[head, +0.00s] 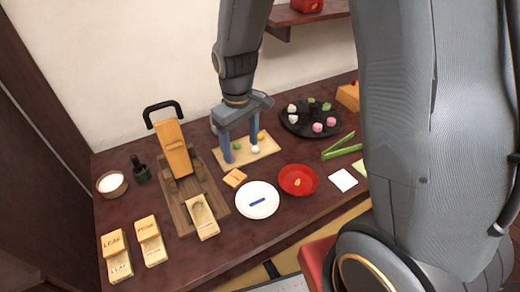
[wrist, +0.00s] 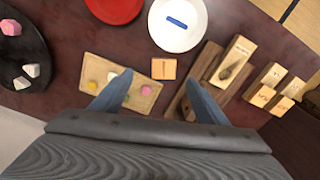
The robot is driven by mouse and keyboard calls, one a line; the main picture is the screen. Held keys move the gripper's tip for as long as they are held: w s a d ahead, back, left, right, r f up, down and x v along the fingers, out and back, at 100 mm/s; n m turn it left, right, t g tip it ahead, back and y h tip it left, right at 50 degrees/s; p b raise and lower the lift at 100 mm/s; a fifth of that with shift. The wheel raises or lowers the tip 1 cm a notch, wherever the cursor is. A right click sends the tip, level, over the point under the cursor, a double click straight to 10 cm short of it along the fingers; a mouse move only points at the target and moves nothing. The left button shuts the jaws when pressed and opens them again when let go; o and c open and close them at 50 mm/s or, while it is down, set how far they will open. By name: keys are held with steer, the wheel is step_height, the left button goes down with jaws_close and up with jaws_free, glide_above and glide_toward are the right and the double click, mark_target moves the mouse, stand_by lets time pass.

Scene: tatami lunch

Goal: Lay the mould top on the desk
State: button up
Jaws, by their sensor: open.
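A small square wooden block (head: 235,178) with a dark mark, apparently the mould top, lies flat on the dark desk (head: 262,219) between the press and the white plate. It also shows in the wrist view (wrist: 164,68), just beyond the gap between the fingers. A long mould bottom (head: 202,217) with a hollow lies at the front of the wooden press. My gripper (head: 241,152) is open, with nothing between its fingers, over or beside the pale board of sweets. In the wrist view my gripper (wrist: 158,85) has its fingers wide apart.
The pale board (head: 270,152) bears several small sweets. A white plate (head: 258,209) holds a blue stick; a red plate (head: 298,189) is beside it. The wooden press (head: 178,206) has a black handle. Labelled moulds (head: 113,242) lie front left. A black tray (head: 292,125) is behind, right.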

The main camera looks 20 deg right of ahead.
steer(key=s+d+r+m, duration=0.5)
steer(key=s+d+m, duration=0.1)
steer(key=s+d, duration=0.3)
steer(key=shift+s+r+t, duration=0.35)
steer(key=shift+s+t, duration=0.05)
steer(key=shift+s, duration=0.5)
